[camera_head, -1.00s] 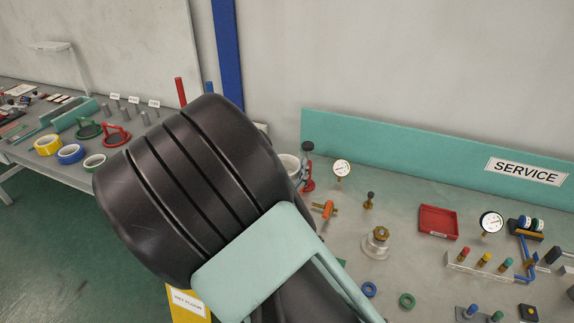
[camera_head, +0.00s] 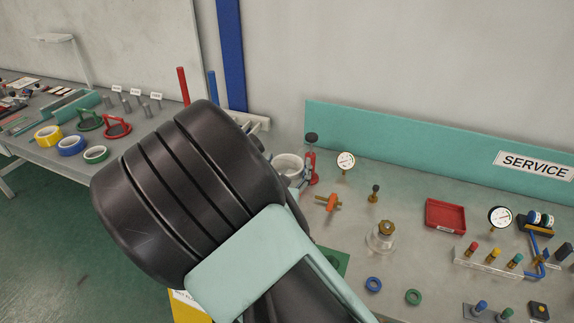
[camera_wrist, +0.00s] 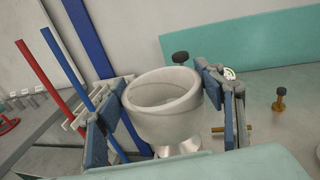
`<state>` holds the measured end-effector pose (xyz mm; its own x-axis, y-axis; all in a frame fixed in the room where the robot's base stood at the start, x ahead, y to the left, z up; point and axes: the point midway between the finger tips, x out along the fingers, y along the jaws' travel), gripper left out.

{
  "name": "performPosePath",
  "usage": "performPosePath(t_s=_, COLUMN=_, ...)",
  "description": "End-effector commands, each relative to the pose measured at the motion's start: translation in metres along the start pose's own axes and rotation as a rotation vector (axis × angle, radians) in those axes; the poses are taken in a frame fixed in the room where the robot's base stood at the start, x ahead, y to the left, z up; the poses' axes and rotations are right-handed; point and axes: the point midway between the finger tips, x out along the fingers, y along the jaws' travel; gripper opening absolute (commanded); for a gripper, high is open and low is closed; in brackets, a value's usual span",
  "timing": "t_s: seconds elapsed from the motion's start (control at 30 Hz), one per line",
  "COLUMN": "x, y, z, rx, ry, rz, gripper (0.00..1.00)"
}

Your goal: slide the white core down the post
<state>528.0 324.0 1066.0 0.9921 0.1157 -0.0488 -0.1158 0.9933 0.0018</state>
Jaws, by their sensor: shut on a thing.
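The white core (camera_wrist: 165,110) is a hollow, open-topped ring, slightly tilted in the wrist view. My gripper (camera_wrist: 160,92) is shut on it, with one blue-grey pad at each side. In the head view the core (camera_head: 289,164) shows just past my dark wrist, which hides most of the gripper. A red post (camera_head: 183,86) and a blue post (camera_head: 212,86) stand left of the core. In the wrist view the red post (camera_wrist: 45,85) and the blue post (camera_wrist: 70,75) lean to the left of the core, apart from it.
Tape rolls, one yellow (camera_head: 47,135), lie on the left bench. The service bench holds a red tray (camera_head: 445,215), an orange-handled valve (camera_head: 328,202), a gauge (camera_head: 346,161) and a red-bodied stand (camera_head: 312,165) close to the core. A teal backboard (camera_head: 420,143) runs behind.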

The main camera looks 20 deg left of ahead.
Motion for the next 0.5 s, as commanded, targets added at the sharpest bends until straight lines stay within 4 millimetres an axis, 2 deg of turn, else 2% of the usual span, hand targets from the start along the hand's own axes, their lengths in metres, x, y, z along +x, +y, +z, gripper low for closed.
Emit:
performPosePath(t_s=0.3, x=-0.0005, y=0.0003, z=0.0023, rx=-0.001, ry=0.001, rz=0.001, gripper=0.38)
performPosePath(t_s=0.33, x=-0.0005, y=0.0003, z=0.0023, rx=-0.001, ry=0.001, rz=0.001, gripper=0.66)
performPosePath(t_s=0.5, x=-0.0005, y=0.0002, z=0.0023, rx=-0.001, ry=0.001, rz=0.001, gripper=0.83)
